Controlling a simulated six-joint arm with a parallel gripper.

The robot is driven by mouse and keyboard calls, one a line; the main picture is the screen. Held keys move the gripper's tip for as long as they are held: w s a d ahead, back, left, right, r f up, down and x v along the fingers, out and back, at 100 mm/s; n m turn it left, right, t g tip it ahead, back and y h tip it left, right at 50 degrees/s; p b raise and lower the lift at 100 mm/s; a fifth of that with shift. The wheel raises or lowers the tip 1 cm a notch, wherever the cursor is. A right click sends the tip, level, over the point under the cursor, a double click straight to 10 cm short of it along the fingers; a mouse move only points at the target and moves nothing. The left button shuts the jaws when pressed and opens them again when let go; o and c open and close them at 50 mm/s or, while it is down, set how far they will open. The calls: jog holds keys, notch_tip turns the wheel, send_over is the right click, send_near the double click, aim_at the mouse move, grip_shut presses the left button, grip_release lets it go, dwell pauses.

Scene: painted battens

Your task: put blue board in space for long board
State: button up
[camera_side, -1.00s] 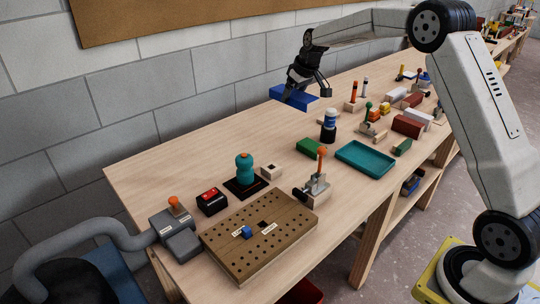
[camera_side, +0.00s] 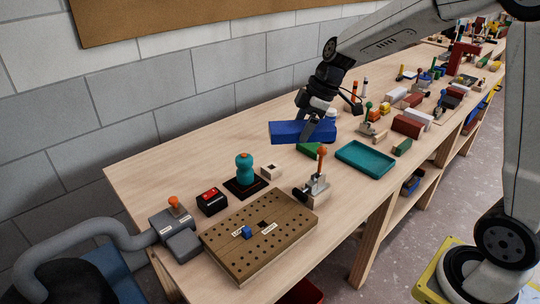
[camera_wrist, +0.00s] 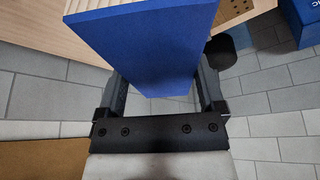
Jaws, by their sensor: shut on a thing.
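My gripper (camera_side: 316,127) is shut on the blue board (camera_side: 290,131) and holds it in the air above the workbench. The board lies roughly level, with its long side across the side view. In the wrist view the blue board (camera_wrist: 150,45) sits between both fingers (camera_wrist: 162,90) and fills the middle. A brown perforated board (camera_side: 285,215) lies at the near left of the bench, with small white labels too small to read. A small blue block (camera_side: 247,232) and a dark opening (camera_side: 264,224) are on it. I cannot tell which place is for the long board.
A toggle clamp with an orange knob (camera_side: 318,178) stands at the perforated board's far right corner. A teal-knobbed device (camera_side: 244,172), a red-topped box (camera_side: 211,201) and a teal tray (camera_side: 365,158) stand around. The bench's left back is clear.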

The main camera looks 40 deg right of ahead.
jog(key=s+a+f+n+g, duration=0.1)
jog(key=s+a+n, duration=0.3)
jog(key=s, duration=0.3)
jog(key=s+a+f+n+g, duration=0.1)
jog(key=s+a+n+g, duration=0.15)
jog(key=s, duration=0.55)
jog(key=shift+n+t+y, duration=0.3)
jog(key=shift+n+t, duration=0.05)
jog(key=shift+w+a+f, duration=0.1)
jog(key=shift+a+f, duration=0.1)
jog(key=shift+f, duration=0.95)
jog(key=shift+w+a+f, duration=0.1)
jog(key=shift+a+f, duration=0.05)
jog(key=shift+f, duration=1)
jog(key=shift+w, duration=0.15)
jog(key=w+f, duration=0.2)
jog(key=w, duration=0.2)
jog(key=w+a+f, duration=0.1)
jog(key=w+f, duration=0.2)
jog(key=w, duration=0.1)
jog(key=w+f, duration=0.3)
jog(key=w, duration=0.1)
jog(key=shift+a, duration=0.25)
jog(key=shift+w+f, duration=0.55)
jog(key=shift+f, duration=0.1)
